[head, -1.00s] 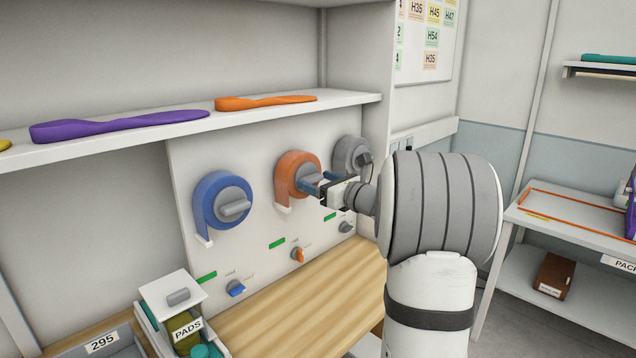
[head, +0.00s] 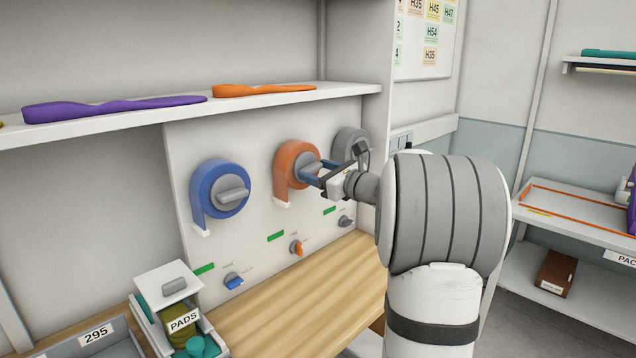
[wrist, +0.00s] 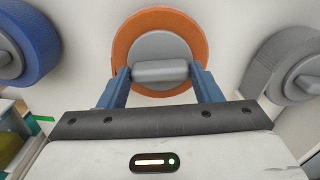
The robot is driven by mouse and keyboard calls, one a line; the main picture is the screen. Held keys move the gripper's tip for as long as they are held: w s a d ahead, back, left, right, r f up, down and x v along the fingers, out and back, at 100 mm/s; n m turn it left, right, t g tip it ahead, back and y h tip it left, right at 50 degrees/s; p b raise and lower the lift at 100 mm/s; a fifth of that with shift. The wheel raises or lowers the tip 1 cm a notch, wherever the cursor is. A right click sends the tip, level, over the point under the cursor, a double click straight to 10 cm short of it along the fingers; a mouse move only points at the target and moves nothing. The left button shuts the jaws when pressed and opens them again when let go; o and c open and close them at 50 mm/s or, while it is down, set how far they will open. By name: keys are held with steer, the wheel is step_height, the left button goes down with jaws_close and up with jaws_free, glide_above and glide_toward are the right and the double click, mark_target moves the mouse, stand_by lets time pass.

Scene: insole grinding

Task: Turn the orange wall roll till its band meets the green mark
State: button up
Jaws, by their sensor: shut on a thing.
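The orange wall roll (head: 284,165) is mounted on the white back panel, between a blue roll and a grey roll. A white-tipped orange tail hangs from its left side. A green mark (head: 275,236) is on the panel below it. My gripper (head: 313,169) reaches in from the right. In the wrist view its blue fingers stand at both ends of the grey handle (wrist: 160,71) on the orange roll (wrist: 124,45) and are shut on it. The handle lies about level in that view. I cannot make out a band on the roll.
The blue roll (head: 202,186) is on the left and the grey roll (head: 347,139) is close behind my gripper. Small knobs, including an orange one (head: 296,247), sit below. A shelf (head: 340,96) with insoles runs above. The wooden bench (head: 300,290) is clear in the middle.

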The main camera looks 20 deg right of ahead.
steer(key=n+b, duration=0.7)
steer(key=b, duration=0.2)
steer(key=n+b, duration=0.7)
steer(key=b, duration=0.2)
steer(key=n+b, duration=0.7)
steer(key=b, duration=0.1)
steer(key=shift+a+f+b, duration=0.1)
steer(key=shift+f+b, duration=0.2)
steer(key=shift+b, duration=0.1)
steer(key=shift+n, duration=0.5)
steer(key=o, duration=1)
steer(key=shift+r, duration=0.2)
steer(key=shift+s, duration=0.1)
steer(key=v, duration=0.7)
steer(key=shift+s, duration=0.3)
